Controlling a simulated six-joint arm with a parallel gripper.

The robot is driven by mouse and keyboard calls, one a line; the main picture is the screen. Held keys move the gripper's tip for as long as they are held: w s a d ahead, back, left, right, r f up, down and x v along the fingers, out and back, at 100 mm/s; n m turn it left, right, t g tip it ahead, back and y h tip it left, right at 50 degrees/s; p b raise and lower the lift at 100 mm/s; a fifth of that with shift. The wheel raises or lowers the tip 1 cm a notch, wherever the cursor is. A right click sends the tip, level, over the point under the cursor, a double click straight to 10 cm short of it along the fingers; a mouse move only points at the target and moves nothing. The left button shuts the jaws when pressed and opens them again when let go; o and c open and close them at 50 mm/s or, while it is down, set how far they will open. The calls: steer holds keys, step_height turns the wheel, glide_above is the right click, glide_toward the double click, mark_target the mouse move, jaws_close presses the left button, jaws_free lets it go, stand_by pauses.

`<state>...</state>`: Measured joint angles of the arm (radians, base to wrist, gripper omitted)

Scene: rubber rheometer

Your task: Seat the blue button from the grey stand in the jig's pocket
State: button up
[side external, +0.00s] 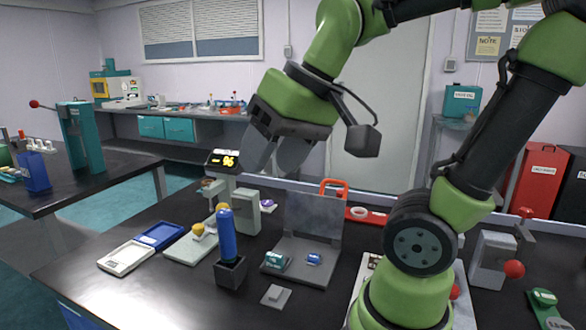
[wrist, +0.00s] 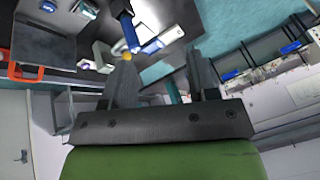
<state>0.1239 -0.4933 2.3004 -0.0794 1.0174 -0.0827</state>
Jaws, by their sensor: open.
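My gripper (side external: 278,152) is open and empty, high above the bench; its two fingers also show in the wrist view (wrist: 161,72). A small blue piece (side external: 314,258), possibly the blue button, lies on a grey base with an upright back plate (side external: 312,216). A teal piece (side external: 275,260) lies left of it on the same base. A small grey block (side external: 275,296) sits on the bench in front. I cannot tell for sure which is the stand or the jig, and no pocket can be made out. The back plate also shows in the wrist view (wrist: 42,45).
A tall blue cylinder (side external: 227,236) stands in a dark block (side external: 230,272) left of the grey base. A white scale-like device (side external: 126,257) and a blue tray (side external: 160,236) lie further left. A red-handled tool (side external: 366,216) lies behind. Bare black bench (side external: 180,290) shows at front left.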

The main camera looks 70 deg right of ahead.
steer(key=shift+n+t+y, duration=0.3)
steer(key=shift+t+y, duration=0.2)
steer(key=shift+t, duration=0.4)
steer(key=s+a, duration=0.2)
steer(key=s, duration=0.1)
steer(key=shift+s+a+f, duration=0.3)
steer(key=shift+f, duration=0.1)
